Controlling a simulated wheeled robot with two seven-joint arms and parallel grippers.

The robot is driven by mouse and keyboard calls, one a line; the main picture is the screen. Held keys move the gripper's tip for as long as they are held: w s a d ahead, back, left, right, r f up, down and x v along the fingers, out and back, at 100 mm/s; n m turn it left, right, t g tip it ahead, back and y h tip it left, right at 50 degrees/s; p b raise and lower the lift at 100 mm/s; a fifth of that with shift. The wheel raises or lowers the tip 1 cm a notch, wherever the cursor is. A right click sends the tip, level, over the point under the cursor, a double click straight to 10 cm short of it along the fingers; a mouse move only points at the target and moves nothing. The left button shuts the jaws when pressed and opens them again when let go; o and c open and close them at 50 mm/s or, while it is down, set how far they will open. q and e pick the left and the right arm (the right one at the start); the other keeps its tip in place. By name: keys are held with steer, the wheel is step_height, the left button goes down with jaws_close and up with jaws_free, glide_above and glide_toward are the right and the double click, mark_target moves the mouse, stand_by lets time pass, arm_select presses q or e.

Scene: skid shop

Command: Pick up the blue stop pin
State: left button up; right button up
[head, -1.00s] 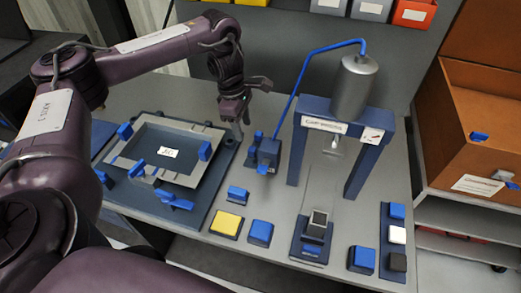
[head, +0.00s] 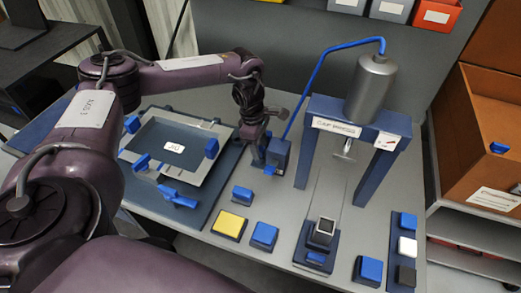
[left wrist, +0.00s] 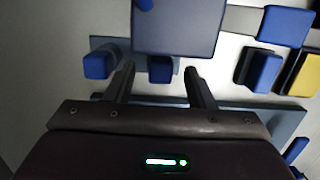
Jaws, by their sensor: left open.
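My left gripper (head: 257,156) is open beside the left side of a dark blue box (head: 278,153), and its fingers point down. In the left wrist view a small blue piece (left wrist: 160,68) shows between and beyond the open fingertips, close to the box's edge (left wrist: 178,28). It looks like the blue stop pin, though its shape is foreshortened. Another blue piece (left wrist: 99,62) stands further left on the same flat base. The fingers do not visibly grip anything. In the head view the gripper largely hides both pieces. My right gripper is not in view.
A fixture frame (head: 187,184) with several blue clamps lies left of the gripper. A press (head: 338,112) with a blue hose stands to the right. A small blue block (head: 242,194), a yellow block (head: 229,224) and another blue block (head: 264,235) lie in front.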

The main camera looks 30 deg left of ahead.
arm_select(q)
steer(key=shift+f, duration=0.2)
steer(key=c, duration=1.1)
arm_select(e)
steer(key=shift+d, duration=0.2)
arm_select(q)
steer(key=shift+r, duration=0.1)
jaws_close()
